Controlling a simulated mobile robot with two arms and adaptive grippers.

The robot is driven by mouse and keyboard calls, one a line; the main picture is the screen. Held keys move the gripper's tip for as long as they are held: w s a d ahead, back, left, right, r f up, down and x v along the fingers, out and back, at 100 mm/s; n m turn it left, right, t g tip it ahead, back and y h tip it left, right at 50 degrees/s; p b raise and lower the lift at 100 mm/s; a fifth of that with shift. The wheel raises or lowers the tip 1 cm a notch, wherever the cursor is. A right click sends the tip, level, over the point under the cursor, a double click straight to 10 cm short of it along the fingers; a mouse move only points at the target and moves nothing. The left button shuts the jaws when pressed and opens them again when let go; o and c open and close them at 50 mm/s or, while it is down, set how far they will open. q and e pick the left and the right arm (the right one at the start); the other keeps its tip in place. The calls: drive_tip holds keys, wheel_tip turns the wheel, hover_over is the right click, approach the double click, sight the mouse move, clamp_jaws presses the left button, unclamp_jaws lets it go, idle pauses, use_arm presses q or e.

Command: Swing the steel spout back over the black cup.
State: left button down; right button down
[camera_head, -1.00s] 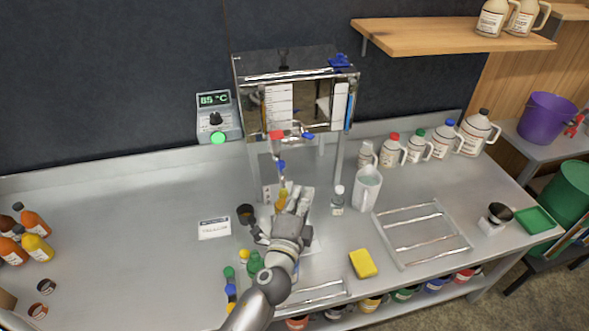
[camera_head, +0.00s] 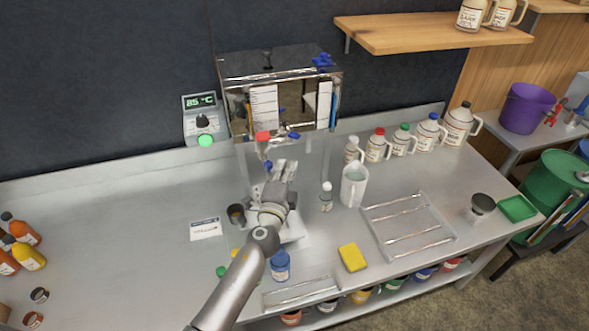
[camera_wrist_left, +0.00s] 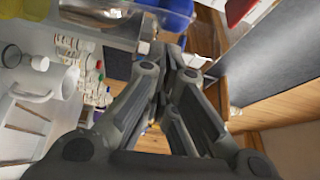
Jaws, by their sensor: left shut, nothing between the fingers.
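The steel evaporator box (camera_head: 300,100) stands at the back of the counter, with a red valve handle (camera_head: 262,136) and a blue one (camera_head: 290,135) low on its front. Below them a small steel spout with a blue part (camera_head: 268,164) is hard to make out. My left gripper (camera_head: 281,167) is raised just right of and below it, shut and empty; I cannot tell whether it touches. In the left wrist view the closed fingers (camera_wrist_left: 170,68) lie below a large blue part (camera_wrist_left: 172,10). The black cup (camera_head: 236,214) stands upright on the counter, left of my gripper. My right gripper is out of view.
A white jug (camera_head: 354,184) and a small bottle (camera_head: 326,197) stand right of my arm. A blue bottle (camera_head: 281,265) is close beside my forearm. A yellow sponge (camera_head: 352,257) and wire rack (camera_head: 408,226) lie farther right. The counter left of the white card (camera_head: 205,229) is mostly clear.

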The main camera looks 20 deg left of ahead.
use_arm(q)
drive_tip(key=shift+s+a, duration=0.25)
drive_tip(key=shift+a, duration=0.3)
drive_tip(key=shift+s, duration=0.1)
drive_tip(key=shift+s+a+m+h, duration=0.2)
drive_tip(key=shift+a+m+h, duration=0.1)
drive_tip(key=shift+h, duration=0.2)
